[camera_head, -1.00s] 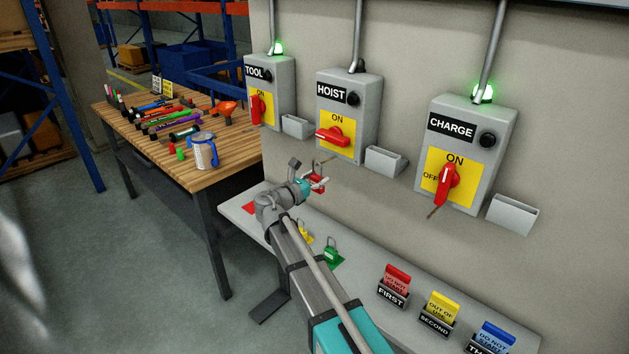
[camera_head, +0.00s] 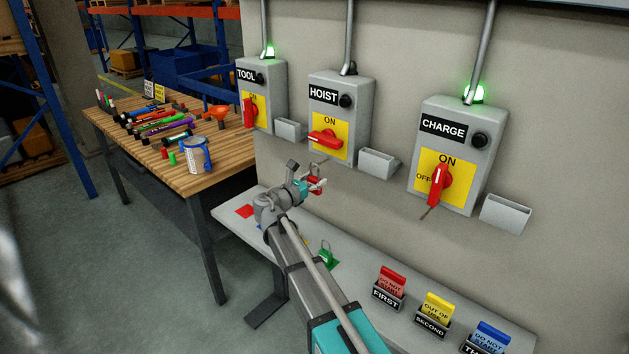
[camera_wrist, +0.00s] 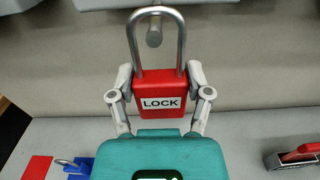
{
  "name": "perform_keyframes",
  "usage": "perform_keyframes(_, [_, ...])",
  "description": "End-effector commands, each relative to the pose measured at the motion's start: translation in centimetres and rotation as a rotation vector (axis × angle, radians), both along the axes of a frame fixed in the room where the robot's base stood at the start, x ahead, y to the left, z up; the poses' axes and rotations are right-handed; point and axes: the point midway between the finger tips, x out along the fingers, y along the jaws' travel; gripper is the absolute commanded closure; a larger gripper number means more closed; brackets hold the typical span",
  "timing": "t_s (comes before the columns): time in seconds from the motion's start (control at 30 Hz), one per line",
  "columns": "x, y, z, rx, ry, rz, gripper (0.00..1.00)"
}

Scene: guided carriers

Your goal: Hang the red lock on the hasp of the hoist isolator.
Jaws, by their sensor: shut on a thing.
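My gripper (camera_head: 312,187) is shut on the red lock (camera_wrist: 160,97), holding its body between both fingers. The lock is upright with its steel shackle at the top and "LOCK" on its face. The hoist isolator (camera_head: 359,120) is a grey box above my gripper; its red handle (camera_head: 325,137) lies horizontal and its lamp is unlit. In the wrist view a grey peg, seemingly the hasp (camera_wrist: 154,38), shows inside the shackle loop near its top. I cannot tell whether it passes through the loop or is behind it.
The tool isolator (camera_head: 277,95) and charge isolator (camera_head: 487,170) have green lamps lit. A grey holder (camera_head: 378,163) is right of the hoist box. Below, a shelf (camera_head: 350,268) carries a green lock (camera_head: 327,257) and several tags. A wooden table (camera_head: 228,160) is left.

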Motion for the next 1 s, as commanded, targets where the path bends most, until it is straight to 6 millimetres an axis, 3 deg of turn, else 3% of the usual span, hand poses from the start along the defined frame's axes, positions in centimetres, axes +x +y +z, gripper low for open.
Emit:
perform_keyframes(0.23, [0.0, 0.01, 0.01, 0.0, 0.0, 0.0, 0.88])
perform_keyframes(0.27, [-0.01, 0.01, 0.01, 0.0, 0.0, 0.0, 0.3])
perform_keyframes(0.43, [-0.01, 0.02, 0.01, 0.0, 0.0, 0.0, 0.0])
perform_keyframes(1.0, [-0.35, 0.29, -0.01, 0.0, 0.0, 0.001, 0.0])
